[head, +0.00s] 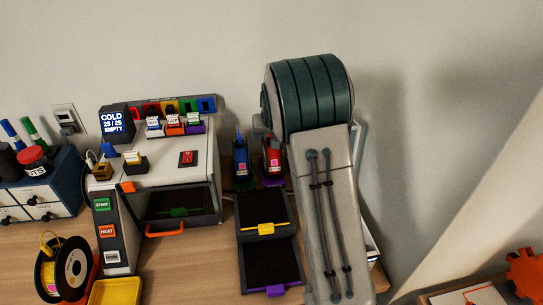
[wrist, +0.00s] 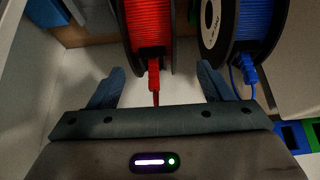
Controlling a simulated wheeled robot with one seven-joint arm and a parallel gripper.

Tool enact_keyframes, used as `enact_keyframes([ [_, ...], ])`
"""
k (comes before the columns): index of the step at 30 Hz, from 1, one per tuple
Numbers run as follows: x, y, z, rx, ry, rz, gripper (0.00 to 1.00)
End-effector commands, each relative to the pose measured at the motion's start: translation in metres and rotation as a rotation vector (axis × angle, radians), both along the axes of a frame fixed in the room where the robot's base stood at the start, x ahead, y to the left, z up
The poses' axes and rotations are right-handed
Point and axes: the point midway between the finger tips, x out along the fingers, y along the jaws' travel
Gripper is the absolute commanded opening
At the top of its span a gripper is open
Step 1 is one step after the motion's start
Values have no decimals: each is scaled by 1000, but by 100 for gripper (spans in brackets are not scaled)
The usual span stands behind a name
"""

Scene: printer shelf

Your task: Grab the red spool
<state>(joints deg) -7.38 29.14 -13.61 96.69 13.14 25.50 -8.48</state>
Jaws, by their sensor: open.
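The red spool (wrist: 147,22) shows at the top middle of the wrist view, with red filament between dark flanges. A red clip and strand (wrist: 154,75) hang from it toward my gripper. My gripper (wrist: 158,85) is open and empty, its two blue-grey fingers apart below the spool, one to each side of the hanging strand. I cannot tell if the strand touches anything.
A blue spool (wrist: 262,25) stands close to the right of the red one. In the head view, a yellow spool (head: 75,268) and yellow tray (head: 115,292) are at lower left, beside the printer (head: 178,205). Two black trays (head: 265,213) lie left of my arm.

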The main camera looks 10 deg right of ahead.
Motion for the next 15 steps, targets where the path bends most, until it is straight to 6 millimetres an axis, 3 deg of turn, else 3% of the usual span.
enact_keyframes([
  [7,6,-3,-13,0,2,0,73],
  [15,20,-9,-44,1,1,0,73],
])
